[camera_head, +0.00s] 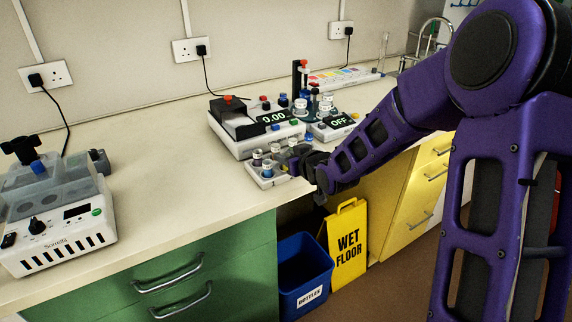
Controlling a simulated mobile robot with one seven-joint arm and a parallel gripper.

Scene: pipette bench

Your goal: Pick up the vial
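Several small vials with pale labels stand in a small white tray (266,183) at the counter's front edge. One vial (267,168) stands near the tray's front, and another vial (257,157) is just behind it to the left. More vials (300,106) stand farther back by the bench devices. The view does not single out one vial as the task's. My gripper (297,163) is dark and small, at the tray's right side, close to the vials. Its fingers partly blend with the vials behind, so its opening and any contact are unclear.
A balance reading 0.00 (238,143) and a device reading OFF (332,130) stand behind the tray. A white-and-grey machine (60,230) is at the left. The counter (165,180) between is clear. A blue bin (303,270) and yellow wet-floor sign (347,245) stand below.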

